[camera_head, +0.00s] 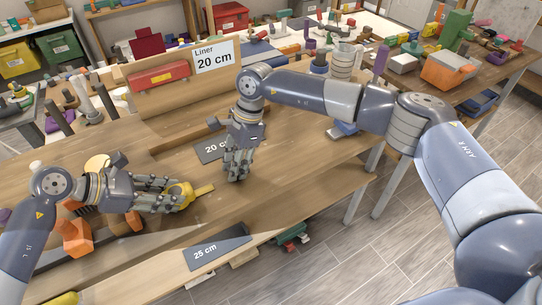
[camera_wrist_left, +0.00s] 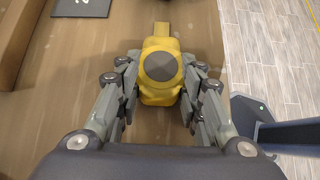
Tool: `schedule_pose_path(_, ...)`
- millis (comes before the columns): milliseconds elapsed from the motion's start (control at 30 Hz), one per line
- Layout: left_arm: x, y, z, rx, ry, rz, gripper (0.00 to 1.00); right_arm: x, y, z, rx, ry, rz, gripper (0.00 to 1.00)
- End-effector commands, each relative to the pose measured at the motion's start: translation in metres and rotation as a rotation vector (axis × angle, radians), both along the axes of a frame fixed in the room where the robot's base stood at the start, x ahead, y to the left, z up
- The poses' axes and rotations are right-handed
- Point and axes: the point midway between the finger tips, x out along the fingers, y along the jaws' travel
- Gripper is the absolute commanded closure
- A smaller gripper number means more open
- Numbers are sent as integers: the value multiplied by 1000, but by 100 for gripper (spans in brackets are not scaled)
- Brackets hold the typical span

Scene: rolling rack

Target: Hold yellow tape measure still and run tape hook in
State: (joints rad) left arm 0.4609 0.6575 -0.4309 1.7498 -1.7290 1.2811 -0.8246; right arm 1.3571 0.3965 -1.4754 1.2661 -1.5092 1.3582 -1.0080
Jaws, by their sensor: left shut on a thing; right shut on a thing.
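The yellow tape measure (camera_head: 186,196) lies at the bench's front left, with a short yellow tongue (camera_head: 204,190) sticking out to the right. My left gripper (camera_head: 172,196) is shut around its case from the left. In the left wrist view the case (camera_wrist_left: 160,88) with its grey round disc sits between both fingers, and the tongue (camera_wrist_left: 161,30) points away from me. My right gripper (camera_head: 237,172) points down at the bench, to the right of the tongue and visibly apart from it. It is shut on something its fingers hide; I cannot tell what.
A dark 20 cm plate (camera_head: 210,152) lies behind my right gripper. A dark 25 cm plate (camera_head: 217,247) lies near the front edge. Orange blocks (camera_head: 76,238) stand by my left arm. A wooden board with a red box (camera_head: 158,76) and "Liner 20 cm" sign (camera_head: 214,57) stands behind.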

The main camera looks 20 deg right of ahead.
Motion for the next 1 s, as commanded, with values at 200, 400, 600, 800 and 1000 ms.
schedule_pose_path(200, -1, 0, -1, 1, 2, -1, 97, -3, 12, 1, 4, -2, 2, 98)
schedule_pose_path(400, -1, 0, -1, 1, 2, -1, 97, -6, 23, 1, 4, 0, 2, 98)
schedule_pose_path(600, -1, 0, -1, 1, 2, -1, 97, -8, 32, 1, 5, -2, 2, 98)
schedule_pose_path(800, -1, 0, -1, 1, 2, -1, 97, -11, 42, 1, 5, -2, 2, 98)
schedule_pose_path(1000, -1, 0, -1, 1, 2, -1, 97, -13, 51, 1, 4, -2, 1, 98)
